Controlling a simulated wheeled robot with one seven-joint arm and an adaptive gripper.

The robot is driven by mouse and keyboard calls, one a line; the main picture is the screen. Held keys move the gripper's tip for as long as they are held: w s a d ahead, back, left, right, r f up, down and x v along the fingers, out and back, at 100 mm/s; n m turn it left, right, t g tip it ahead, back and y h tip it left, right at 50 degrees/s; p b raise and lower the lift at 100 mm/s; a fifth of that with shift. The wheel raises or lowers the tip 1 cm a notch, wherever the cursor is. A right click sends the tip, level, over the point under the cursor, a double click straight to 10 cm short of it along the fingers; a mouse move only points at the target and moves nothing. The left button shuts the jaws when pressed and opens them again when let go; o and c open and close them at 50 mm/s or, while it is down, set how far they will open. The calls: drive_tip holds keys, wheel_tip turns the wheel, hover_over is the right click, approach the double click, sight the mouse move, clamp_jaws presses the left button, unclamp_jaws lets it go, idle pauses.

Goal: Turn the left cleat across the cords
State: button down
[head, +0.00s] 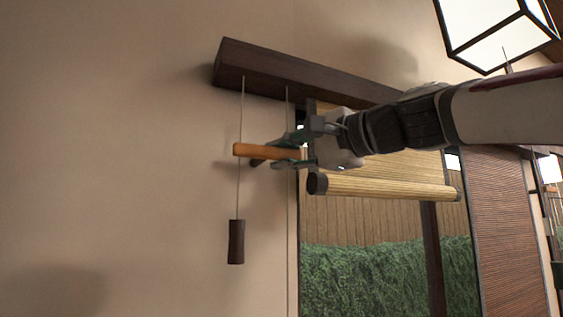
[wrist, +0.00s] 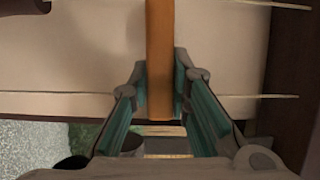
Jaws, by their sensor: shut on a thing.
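The left cleat (head: 262,151) is an orange-brown wooden bar. In the head view it lies nearly level, its left end overlapping the left cord (head: 239,190). Its right end sits in my gripper (head: 292,150), by the right cord (head: 288,230). My gripper is shut on the cleat. In the wrist view the cleat (wrist: 160,50) stands upright in the picture between the fingers (wrist: 161,85), crossing in front of the upper cord (wrist: 240,4). The lower cord (wrist: 265,96) passes behind the fingers. The cleat's mounting is hidden.
A dark wooden pull (head: 236,242) hangs on the left cord. The dark headrail (head: 290,79) runs above. A partly rolled bamboo blind (head: 385,188) hangs close to the right of my gripper over a window. A lantern (head: 490,30) hangs upper right. The left wall is clear.

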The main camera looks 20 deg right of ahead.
drive_tip(key=shift+f, duration=0.15)
idle(0.3)
drive_tip(key=c, duration=1.5)
unclamp_jaws()
drive_tip(key=v, duration=1.2)
